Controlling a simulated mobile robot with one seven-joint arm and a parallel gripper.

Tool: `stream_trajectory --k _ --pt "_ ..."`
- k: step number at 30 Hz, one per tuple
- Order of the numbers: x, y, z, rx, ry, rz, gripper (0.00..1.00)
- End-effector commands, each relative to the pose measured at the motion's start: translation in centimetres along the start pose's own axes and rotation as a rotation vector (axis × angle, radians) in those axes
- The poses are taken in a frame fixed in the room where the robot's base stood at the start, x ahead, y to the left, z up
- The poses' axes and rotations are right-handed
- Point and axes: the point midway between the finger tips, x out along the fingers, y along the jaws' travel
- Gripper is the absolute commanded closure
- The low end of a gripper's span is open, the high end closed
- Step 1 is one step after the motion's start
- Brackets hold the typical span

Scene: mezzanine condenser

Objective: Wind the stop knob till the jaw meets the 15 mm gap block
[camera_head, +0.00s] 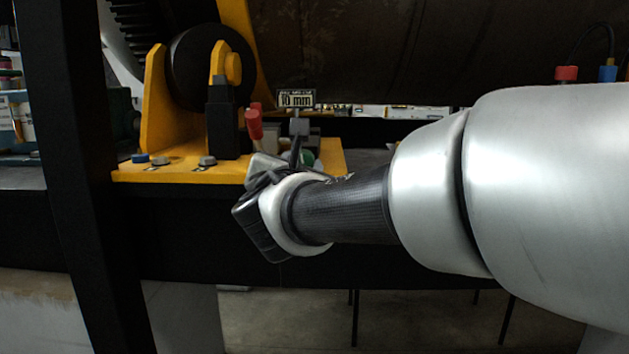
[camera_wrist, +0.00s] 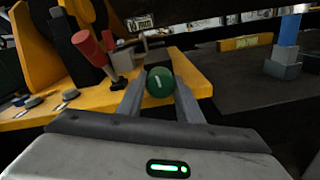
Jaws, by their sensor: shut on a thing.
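The green round knob (camera_wrist: 160,82) sits between my two fingertips in the wrist view, with a pale mark on its face. Part of it shows green behind my wrist in the head view (camera_head: 307,158). My gripper (camera_wrist: 158,92) is shut on the knob from the front. A dark block (camera_wrist: 158,59) lies just behind the knob, and grey metal parts (camera_head: 299,126) stand there under a small sign (camera_head: 296,99) that seems to read 10 mm. I cannot tell the jaw from the gap block, nor whether they touch.
The parts stand on a yellow base plate (camera_head: 185,172) with bolts. A red-handled lever (camera_head: 254,125) rises close left of my gripper, beside a black post (camera_head: 222,130) and yellow bracket (camera_head: 155,105). A blue-and-grey post (camera_wrist: 284,58) stands at right across a dark surface.

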Motion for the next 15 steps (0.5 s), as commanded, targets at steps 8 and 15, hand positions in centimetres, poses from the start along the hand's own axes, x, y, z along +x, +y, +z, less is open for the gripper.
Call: stream_trajectory --k 8,15 --pt "-0.01 -0.02 -0.05 0.007 0.004 -0.001 0.9" --pt "-0.01 0.0 -0.04 0.006 0.003 -0.001 0.49"
